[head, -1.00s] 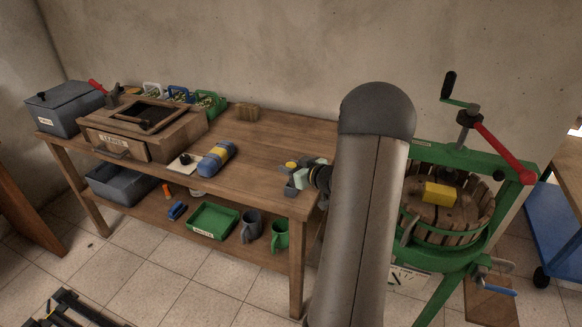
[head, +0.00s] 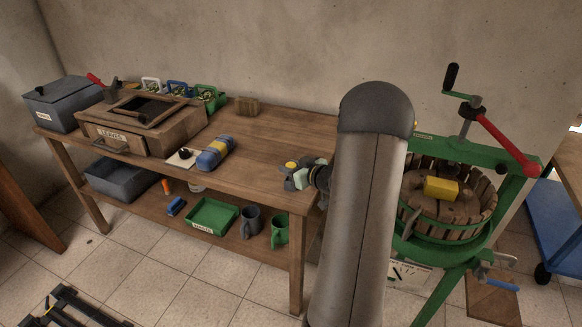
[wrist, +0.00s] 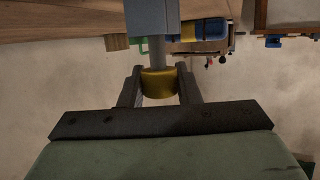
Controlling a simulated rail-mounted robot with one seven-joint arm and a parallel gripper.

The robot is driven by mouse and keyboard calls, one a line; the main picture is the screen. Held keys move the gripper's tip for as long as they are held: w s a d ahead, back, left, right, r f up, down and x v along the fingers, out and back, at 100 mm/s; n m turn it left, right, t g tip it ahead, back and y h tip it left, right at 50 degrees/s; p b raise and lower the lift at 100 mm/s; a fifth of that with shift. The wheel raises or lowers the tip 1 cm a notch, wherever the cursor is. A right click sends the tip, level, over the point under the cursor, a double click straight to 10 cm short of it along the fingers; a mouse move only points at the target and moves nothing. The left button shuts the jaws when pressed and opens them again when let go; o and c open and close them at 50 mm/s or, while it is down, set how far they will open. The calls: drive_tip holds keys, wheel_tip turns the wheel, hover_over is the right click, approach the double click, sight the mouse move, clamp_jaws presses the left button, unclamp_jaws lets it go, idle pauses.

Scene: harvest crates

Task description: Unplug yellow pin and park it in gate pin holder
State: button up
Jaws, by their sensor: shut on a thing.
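My gripper (wrist: 158,88) is shut on the yellow pin (wrist: 159,82); its two dark fingers stand on either side of the yellow cap. A narrower grey part runs from the cap to a wider grey block (wrist: 152,16). I cannot tell whether that block is part of the pin or a separate holder. I cannot pick out the gate pin holder with certainty.
The wooden table (head: 272,148) bears a blue-and-yellow roll (head: 214,153), a wooden box (head: 140,125) and a grey lidded bin (head: 64,105). A green press (head: 520,195) with a yellow block (head: 441,188) stands to the right. The tabletop right of the roll is largely clear.

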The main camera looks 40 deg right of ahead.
drive_tip(key=shift+f+b, duration=0.35)
drive_tip(key=shift+f, duration=0.2)
drive_tip(key=o, duration=1)
drive_tip(key=shift+o, duration=0.2)
drive_tip(key=v, duration=1.7)
drive_tip(key=shift+s, duration=0.2)
drive_tip(key=shift+w+r, duration=0.1)
drive_tip(key=shift+r, duration=0.1)
